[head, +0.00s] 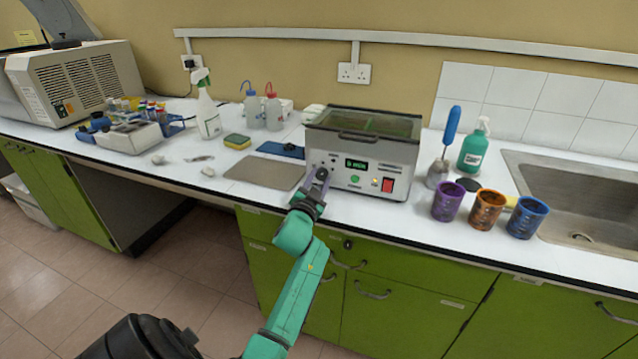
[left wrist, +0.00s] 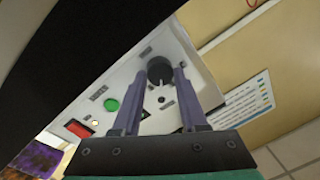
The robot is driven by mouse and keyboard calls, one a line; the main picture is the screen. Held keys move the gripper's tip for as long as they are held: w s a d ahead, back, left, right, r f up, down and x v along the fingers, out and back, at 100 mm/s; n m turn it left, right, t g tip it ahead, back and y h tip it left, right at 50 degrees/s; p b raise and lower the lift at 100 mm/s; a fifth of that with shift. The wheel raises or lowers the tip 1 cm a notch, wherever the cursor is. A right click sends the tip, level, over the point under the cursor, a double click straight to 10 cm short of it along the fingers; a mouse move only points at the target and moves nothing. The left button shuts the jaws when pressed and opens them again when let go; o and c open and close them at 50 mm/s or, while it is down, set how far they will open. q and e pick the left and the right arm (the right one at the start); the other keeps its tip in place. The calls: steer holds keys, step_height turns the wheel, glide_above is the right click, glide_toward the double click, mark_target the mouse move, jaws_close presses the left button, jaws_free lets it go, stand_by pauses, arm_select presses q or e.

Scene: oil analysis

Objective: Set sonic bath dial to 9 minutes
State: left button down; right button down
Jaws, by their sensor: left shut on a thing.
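The sonic bath (head: 350,160) is a grey box with a lidded top, standing near the front of the white worktop. Its front panel has a lit green display (head: 357,164) that seems to read 5 MIN, a green button (head: 355,180) and a red switch (head: 388,185). My left gripper (head: 320,176) is at the panel's left end, shut on the black dial. In the left wrist view the dial (left wrist: 159,68) sits between the tips of the two purple fingers. In the head view the gripper mostly hides the dial. My right gripper is not in view.
A grey mat (head: 262,172) lies left of the bath. Purple (head: 448,202), orange (head: 487,210) and blue (head: 527,218) cups stand right of it, before the sink (head: 590,185). Bottles and a sponge (head: 237,141) stand behind the mat. Green cupboards (head: 400,310) are below.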

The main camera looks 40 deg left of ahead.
arm_select(q)
steer(key=m, duration=0.2)
steer(key=shift+f+m+b, duration=0.1)
steer(key=shift+m+b, duration=0.25)
steer(key=shift+m, duration=0.05)
steer(key=shift+a+m+b, duration=0.1)
steer(key=shift+m+b, duration=0.2)
steer(key=shift+m, duration=0.9)
steer(key=c, duration=0.6)
jaws_free()
steer(key=shift+o, duration=0.8)
steer(key=shift+a, duration=0.15)
